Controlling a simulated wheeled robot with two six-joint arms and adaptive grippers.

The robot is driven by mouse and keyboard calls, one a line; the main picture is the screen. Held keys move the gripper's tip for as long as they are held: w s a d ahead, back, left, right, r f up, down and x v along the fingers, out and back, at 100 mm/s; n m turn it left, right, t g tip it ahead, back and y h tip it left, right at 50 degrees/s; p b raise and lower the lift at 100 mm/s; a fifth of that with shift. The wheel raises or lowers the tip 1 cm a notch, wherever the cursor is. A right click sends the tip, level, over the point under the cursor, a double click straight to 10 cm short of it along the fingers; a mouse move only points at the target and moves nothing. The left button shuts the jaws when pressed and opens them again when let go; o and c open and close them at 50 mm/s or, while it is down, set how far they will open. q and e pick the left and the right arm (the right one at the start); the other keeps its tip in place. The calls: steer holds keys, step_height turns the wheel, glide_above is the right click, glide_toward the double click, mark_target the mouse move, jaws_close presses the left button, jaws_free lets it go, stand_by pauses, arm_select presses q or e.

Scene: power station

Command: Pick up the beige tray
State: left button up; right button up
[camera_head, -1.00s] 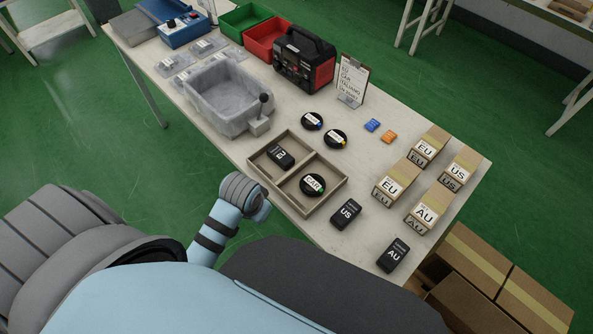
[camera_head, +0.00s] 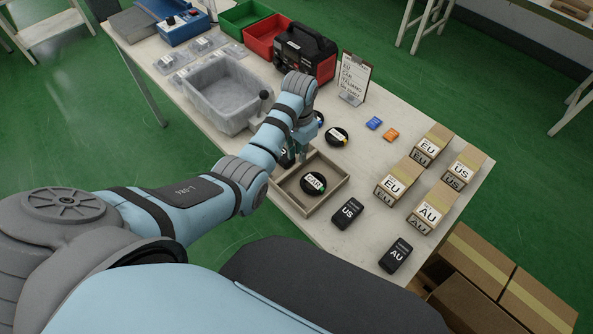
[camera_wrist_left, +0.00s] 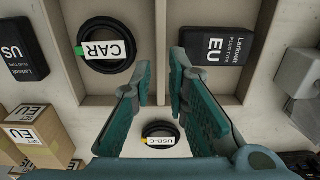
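The beige tray (camera_head: 286,198) is on the table, with a divider making two compartments; it also shows in the wrist view (camera_wrist_left: 166,25). The round black CAR cable (camera_head: 313,183) lies in one compartment. The black EU plug block (camera_wrist_left: 217,46) lies in the other, mostly hidden by my arm in the head view. My left gripper (camera_head: 303,153) is over the tray's far side. In the wrist view the left gripper (camera_wrist_left: 161,82) is open and empty, its fingers apart on either side of the divider's line. Whether they touch the tray cannot be told. My right gripper is not in view.
The black USB-C cable (camera_wrist_left: 160,136) lies just beyond the tray. A grey bin (camera_head: 226,98) stands to the left. US (camera_head: 347,213) and AU (camera_head: 396,255) plug blocks lie right of the tray, near several cardboard boxes (camera_head: 396,181). A clipboard stand (camera_head: 354,80) is behind.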

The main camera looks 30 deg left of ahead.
mark_target(298, 164)
arm_select(q)
step_height(298, 164, down, 6)
steer(key=shift+f+b, duration=0.1)
steer(key=shift+b, duration=0.75)
jaws_close()
